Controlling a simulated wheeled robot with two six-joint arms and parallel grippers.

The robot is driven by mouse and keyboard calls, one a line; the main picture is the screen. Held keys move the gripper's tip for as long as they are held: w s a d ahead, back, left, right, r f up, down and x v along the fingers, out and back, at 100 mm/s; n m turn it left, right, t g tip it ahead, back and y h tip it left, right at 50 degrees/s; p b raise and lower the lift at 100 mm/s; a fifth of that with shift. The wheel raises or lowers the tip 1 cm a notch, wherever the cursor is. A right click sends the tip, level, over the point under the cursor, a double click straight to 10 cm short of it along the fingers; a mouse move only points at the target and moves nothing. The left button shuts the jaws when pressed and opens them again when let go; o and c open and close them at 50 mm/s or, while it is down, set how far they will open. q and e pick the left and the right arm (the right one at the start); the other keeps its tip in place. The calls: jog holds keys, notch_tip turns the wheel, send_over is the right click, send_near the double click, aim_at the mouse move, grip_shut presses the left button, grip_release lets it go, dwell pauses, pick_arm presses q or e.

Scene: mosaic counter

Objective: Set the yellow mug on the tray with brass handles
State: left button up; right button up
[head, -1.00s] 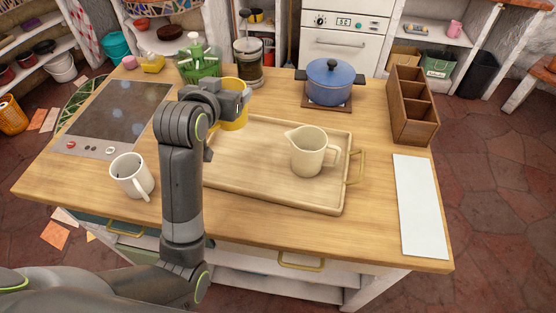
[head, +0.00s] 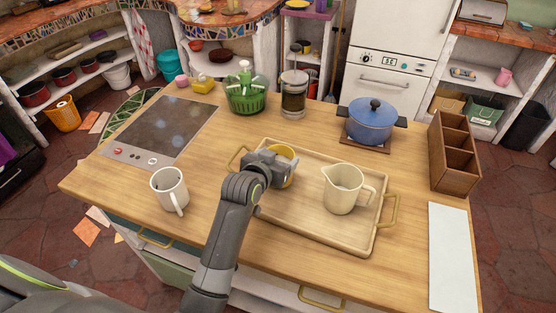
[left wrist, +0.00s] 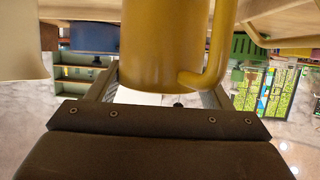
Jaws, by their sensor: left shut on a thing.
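The yellow mug (head: 288,153) is at the left part of the tray with brass handles (head: 318,234), mostly hidden behind my left gripper (head: 276,166). I cannot tell whether its base touches the tray. In the left wrist view the mug (left wrist: 160,45) fills the top middle, with its handle to the right. My left gripper (left wrist: 160,88) is shut on it, a finger on each side. The tray lies on the wooden counter with brass handles at its left and right ends. My right gripper is not in view.
A cream jug (head: 344,190) stands on the tray's right half. A white mug (head: 169,188) stands on the counter at left. A blue pot (head: 371,122), wooden organizer (head: 455,155), French press (head: 293,95) and green basket (head: 246,98) stand around the tray.

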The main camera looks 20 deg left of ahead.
pick_arm(q)
jog(key=shift+f, duration=0.45)
jog(key=o, duration=1.8)
jog(key=shift+f, duration=0.15)
jog(key=shift+c, duration=0.2)
jog(key=shift+s, duration=0.1)
jog(key=b+v, duration=0.1)
jog(key=v, duration=1.1)
